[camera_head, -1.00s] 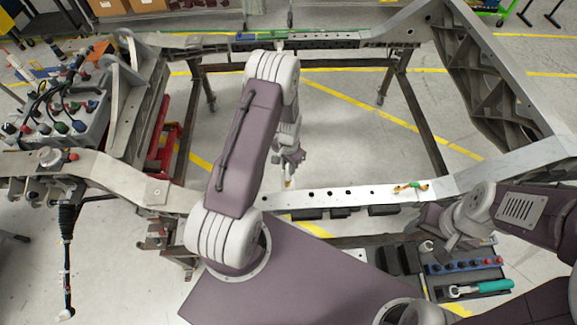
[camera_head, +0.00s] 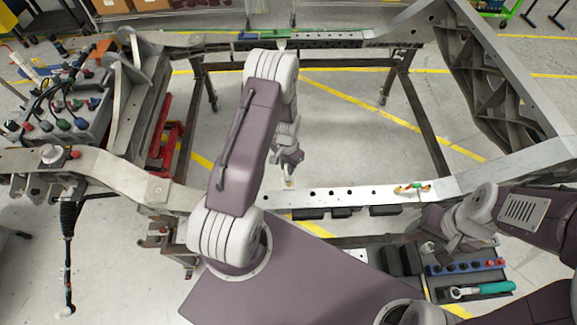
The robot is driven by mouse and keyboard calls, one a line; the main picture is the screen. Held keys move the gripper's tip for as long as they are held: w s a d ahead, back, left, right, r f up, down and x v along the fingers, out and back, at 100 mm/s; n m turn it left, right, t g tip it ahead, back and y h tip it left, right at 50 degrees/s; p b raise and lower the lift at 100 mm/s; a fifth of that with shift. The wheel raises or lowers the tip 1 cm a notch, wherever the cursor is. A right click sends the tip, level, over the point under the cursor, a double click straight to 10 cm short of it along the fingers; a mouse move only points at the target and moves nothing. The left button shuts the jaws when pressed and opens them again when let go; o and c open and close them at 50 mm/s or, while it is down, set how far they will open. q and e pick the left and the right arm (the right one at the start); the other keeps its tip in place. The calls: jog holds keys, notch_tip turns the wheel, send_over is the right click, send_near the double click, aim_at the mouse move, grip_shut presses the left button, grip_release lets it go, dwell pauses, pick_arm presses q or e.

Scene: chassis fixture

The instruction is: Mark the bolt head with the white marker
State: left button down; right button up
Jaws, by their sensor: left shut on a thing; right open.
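My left gripper (camera_head: 290,168) hangs over the near chassis rail (camera_head: 395,191), just left of a row of dark round spots on it. It is shut on a thin pale thing, likely the white marker (camera_head: 289,183), which points down towards the rail. Only a small end of it shows, and I cannot tell if it touches the rail. The bolt head cannot be made out at this size. My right gripper (camera_head: 452,240) is open at the lower right, in front of the rail and apart from it.
A small green and orange item (camera_head: 413,187) lies on the right part of the rail. A tool tray with a teal-handled ratchet (camera_head: 484,288) and several sockets (camera_head: 465,266) is below my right gripper. A connector box (camera_head: 65,115) stands at left. The frame's middle is open floor.

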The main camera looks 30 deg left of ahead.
pick_arm(q)
jog(key=shift+w+d+f, duration=0.1)
jog(key=shift+w+d, duration=0.1)
jog(key=shift+d, duration=0.25)
dwell(0.3)
notch_tip(320, 180, up, 6)
jog(key=p, duration=0.4)
jog(key=shift+p, duration=0.3)
dwell(0.4)
